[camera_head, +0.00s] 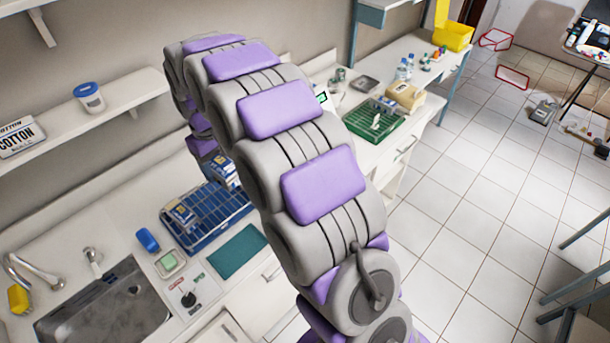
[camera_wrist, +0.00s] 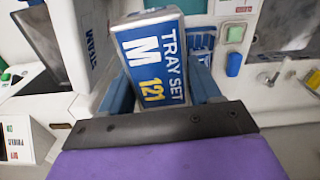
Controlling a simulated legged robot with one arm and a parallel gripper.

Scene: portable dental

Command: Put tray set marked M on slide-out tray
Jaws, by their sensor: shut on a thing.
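A blue and white box marked "TRAY SET M 121" (camera_wrist: 155,65) sits between the two blue fingers of my gripper (camera_wrist: 160,88) in the wrist view. My gripper is shut on it, with its label facing the wrist camera. In the head view my arm hides the gripper. A blue wire rack (camera_head: 232,207) stands on the counter, with blue and white boxes (camera_head: 180,215) at it. Part of blue wirework also shows behind the held box in the wrist view. I cannot make out the slide-out tray in either view.
A sink (camera_head: 100,312), a blue item (camera_head: 148,240) and a green-topped item (camera_head: 170,262) are left of the rack. A teal mat (camera_head: 237,251) lies at the front. A green rack (camera_head: 374,122) is on the far counter.

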